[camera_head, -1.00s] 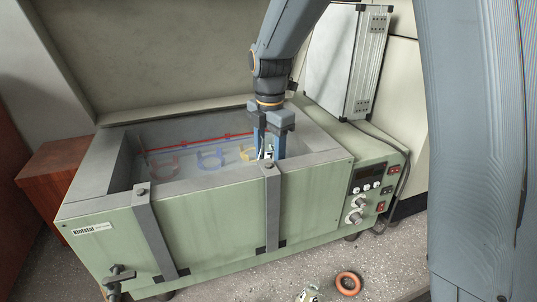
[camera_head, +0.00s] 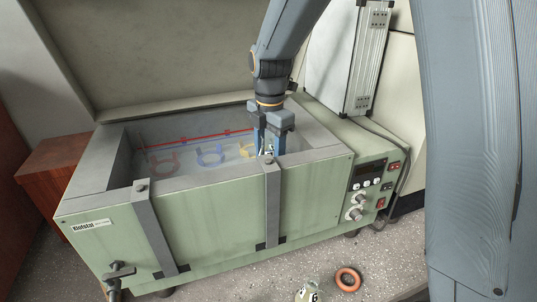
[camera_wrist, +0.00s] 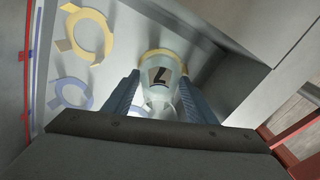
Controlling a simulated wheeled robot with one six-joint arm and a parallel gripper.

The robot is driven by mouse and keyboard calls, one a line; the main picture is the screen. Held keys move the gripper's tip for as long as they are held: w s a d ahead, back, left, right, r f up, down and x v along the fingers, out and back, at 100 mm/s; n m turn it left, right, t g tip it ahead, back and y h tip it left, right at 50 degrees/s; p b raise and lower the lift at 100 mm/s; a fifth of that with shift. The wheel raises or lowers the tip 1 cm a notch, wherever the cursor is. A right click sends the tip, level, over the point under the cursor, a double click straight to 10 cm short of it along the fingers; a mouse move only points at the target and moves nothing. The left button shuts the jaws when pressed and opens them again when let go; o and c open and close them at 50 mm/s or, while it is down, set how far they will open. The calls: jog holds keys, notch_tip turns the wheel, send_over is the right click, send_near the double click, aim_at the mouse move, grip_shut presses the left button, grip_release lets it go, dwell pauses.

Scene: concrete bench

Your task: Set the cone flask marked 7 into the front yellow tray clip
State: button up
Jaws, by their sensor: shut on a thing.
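My gripper (camera_head: 269,146) is inside the bath and shut on the cone flask marked 7 (camera_wrist: 160,82), seen between the two fingers in the wrist view. The flask is clear glass with a dark 7 on a pale label. A yellow clip (camera_wrist: 172,53) shows as an arc at the far side of the flask; I cannot tell whether the flask is fully seated in it. A second yellow clip (camera_wrist: 104,40) is empty on the tray to the left. In the head view a yellow clip (camera_head: 247,150) shows left of my fingers, and the flask is mostly hidden.
Empty blue (camera_head: 210,156) and red (camera_head: 162,164) clips lie to the left. The green bath's front wall (camera_head: 225,185) with its metal straps stands close to my gripper. Another flask (camera_head: 307,293) and an orange ring (camera_head: 348,279) are in front of the bath.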

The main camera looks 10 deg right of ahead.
jog(key=o, duration=1.4)
jog(key=shift+o, duration=0.5)
jog(key=o, duration=0.5)
jog(key=shift+r, duration=0.1)
jog(key=shift+r+p, duration=2.75)
jog(key=shift+r, duration=1.65)
